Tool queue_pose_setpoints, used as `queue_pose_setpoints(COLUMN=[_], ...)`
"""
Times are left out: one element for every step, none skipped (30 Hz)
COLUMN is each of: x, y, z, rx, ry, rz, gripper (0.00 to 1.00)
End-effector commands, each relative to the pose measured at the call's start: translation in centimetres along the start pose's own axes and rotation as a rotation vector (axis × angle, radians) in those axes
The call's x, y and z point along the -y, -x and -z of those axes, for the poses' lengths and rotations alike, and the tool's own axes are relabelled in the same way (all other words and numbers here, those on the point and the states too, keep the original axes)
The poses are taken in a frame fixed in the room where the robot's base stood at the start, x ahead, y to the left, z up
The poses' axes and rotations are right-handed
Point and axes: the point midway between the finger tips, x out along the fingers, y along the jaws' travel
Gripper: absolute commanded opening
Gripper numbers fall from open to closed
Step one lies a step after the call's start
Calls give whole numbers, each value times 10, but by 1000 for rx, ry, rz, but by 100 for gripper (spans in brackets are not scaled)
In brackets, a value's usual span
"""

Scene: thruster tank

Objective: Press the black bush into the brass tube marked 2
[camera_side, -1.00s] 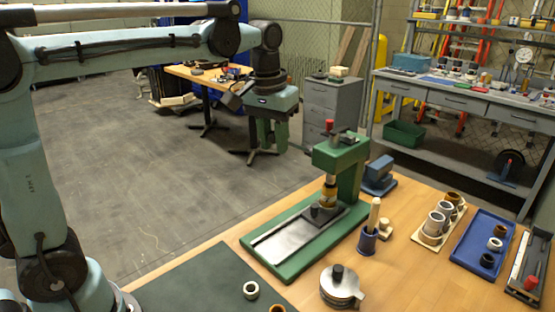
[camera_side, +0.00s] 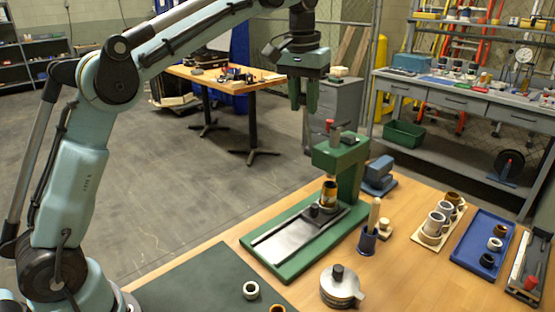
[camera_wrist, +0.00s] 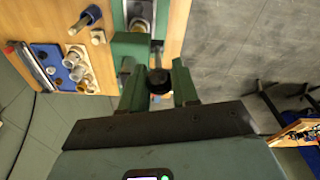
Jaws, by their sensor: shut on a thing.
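My gripper (camera_side: 304,104) hangs high, behind and above the green press (camera_side: 345,160) in the side view. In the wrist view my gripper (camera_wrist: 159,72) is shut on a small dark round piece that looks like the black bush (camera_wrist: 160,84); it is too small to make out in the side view. A brass-coloured tube (camera_side: 329,194) stands upright under the press ram; its number cannot be read. More tubes (camera_side: 437,222) stand on a pale rack to the right of the press. The press also shows in the wrist view (camera_wrist: 132,45).
A blue tray (camera_side: 470,246) holds several rings, one black. A blue cup (camera_side: 367,241) with a wooden-handled tool and a lidded metal pot (camera_side: 340,287) stand before the press. Bare bench lies between these.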

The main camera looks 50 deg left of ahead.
Motion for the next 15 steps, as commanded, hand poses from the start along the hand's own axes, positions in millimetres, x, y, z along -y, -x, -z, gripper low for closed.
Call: queue_pose_setpoints(x=[-3,-3,-4,-4,-4,-4,-5,-5,-5,-5,-5,-5,-5,-5,-5], y=[-1,-1,-1,0,0,-1,-1,-1,-1,-1,0,0,0,0,0], z=[4,5,7,7,8,9,9,10,10,10,10,10,10,10,10], rx=[-8,-8,-8,-8,-8,-8,-8,-8,-8,-8,-8,-8,-8,-8,-8], ry=[-2,-2,-2,-2,-2,-2,-2,-2,-2,-2,-2,-2,-2,-2,-2], rz=[-5,-5,-5,-6,-6,-6,-6,-6,-6,-6,-6,-6,-6,-6,-6], gripper=[0,0,0,0,0,0,0,0,0,0,0,0,0,0,0])
